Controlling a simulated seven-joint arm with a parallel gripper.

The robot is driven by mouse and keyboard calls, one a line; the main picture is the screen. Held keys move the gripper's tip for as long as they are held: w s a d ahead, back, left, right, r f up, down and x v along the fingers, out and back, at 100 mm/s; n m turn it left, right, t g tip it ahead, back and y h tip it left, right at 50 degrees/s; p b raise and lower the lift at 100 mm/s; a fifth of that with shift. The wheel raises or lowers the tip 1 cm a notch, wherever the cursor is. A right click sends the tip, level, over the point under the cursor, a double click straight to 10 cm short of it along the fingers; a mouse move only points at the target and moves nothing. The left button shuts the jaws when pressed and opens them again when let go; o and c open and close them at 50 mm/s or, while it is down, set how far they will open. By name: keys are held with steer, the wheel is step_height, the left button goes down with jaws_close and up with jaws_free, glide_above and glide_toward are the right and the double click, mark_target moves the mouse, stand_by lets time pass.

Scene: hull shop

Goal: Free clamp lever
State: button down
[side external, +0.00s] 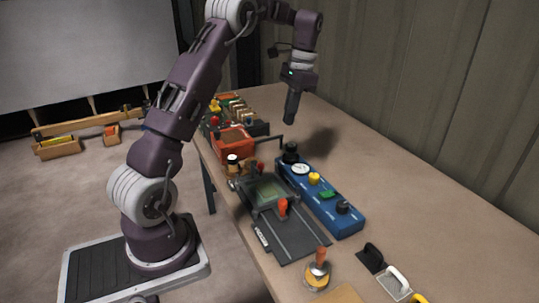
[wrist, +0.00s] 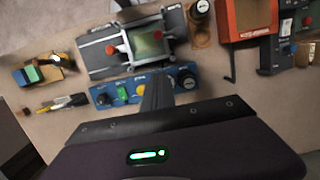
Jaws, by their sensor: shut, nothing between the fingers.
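A dark grey slide fixture (side external: 290,232) with a greenish plate lies on the bench. An orange upright handle (side external: 282,207) and a smaller red knob (side external: 260,168) stand on it. The fixture also shows in the wrist view (wrist: 92,57), with red knobs on both sides of the plate. I cannot tell for certain which handle is the clamp lever, or whether it is locked. My gripper (side external: 289,120) is shut and empty, pointing down, well above the bench behind the blue panel. In the wrist view its fingers (wrist: 157,92) overlap the blue panel.
A blue panel (side external: 336,218) with knobs, a gauge and buttons lies beside the fixture. A red box (side external: 233,140) with a dark bent rod stands beyond it. An orange-handled piece (side external: 319,259) and several small handles lie at the near end. The bench's right side (side external: 420,220) is clear.

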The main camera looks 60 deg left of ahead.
steer(key=shift+a+f, duration=0.4)
steer(key=shift+f, duration=0.1)
steer(key=s+f, duration=0.5)
steer(key=f, duration=0.6)
steer(key=shift+s, duration=0.35)
steer(key=shift+s+m, duration=0.1)
steer(key=shift+m, duration=0.2)
